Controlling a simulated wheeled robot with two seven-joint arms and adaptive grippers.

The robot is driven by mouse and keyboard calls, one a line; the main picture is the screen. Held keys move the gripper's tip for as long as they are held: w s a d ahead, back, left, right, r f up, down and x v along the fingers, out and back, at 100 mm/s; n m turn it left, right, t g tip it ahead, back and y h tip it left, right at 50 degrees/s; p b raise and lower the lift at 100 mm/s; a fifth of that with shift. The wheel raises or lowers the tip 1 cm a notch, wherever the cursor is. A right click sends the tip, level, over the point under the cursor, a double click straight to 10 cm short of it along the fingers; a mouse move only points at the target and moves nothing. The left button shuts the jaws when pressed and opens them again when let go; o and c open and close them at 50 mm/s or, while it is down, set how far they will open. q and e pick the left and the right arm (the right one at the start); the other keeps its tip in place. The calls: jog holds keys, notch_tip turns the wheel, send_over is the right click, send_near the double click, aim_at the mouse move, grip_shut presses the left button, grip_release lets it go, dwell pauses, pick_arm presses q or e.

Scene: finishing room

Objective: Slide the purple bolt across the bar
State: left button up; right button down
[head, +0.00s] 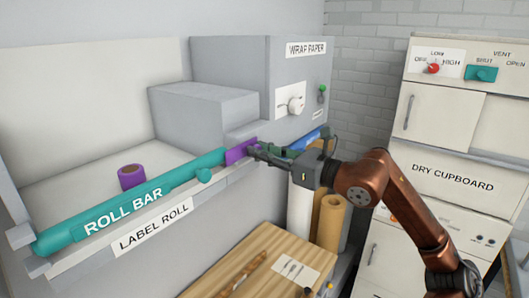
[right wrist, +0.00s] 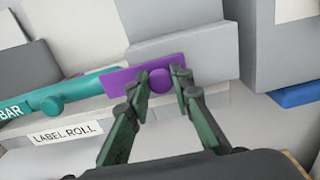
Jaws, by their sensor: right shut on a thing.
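The purple bolt (head: 236,156) is a flat plate at the right end of the teal roll bar (head: 175,180). In the right wrist view the bolt (right wrist: 122,82) has a round purple knob (right wrist: 160,80), and its left end meets the end of the bar (right wrist: 85,88); I cannot tell whether it overlaps the bar. My right gripper (head: 254,151) is at the bolt from the right. In the right wrist view its fingertips (right wrist: 162,76) are on either side of the knob, shut on it. My left gripper is not in view.
A purple label roll (head: 131,177) sits in the tray behind the bar. A teal knob (head: 204,175) sticks out from the bar. A grey wrap paper housing (head: 255,50) stands behind the bolt. Upright paper rolls (head: 330,220) and a wooden worktop (head: 215,275) lie below my right arm.

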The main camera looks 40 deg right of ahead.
jog(key=c, duration=2.1)
grip_release()
jog(key=shift+a, duration=0.15)
jog(key=o, duration=0.4)
jog(key=shift+s+a, duration=0.1)
jog(key=shift+s, duration=0.05)
jog(key=v, duration=1.2)
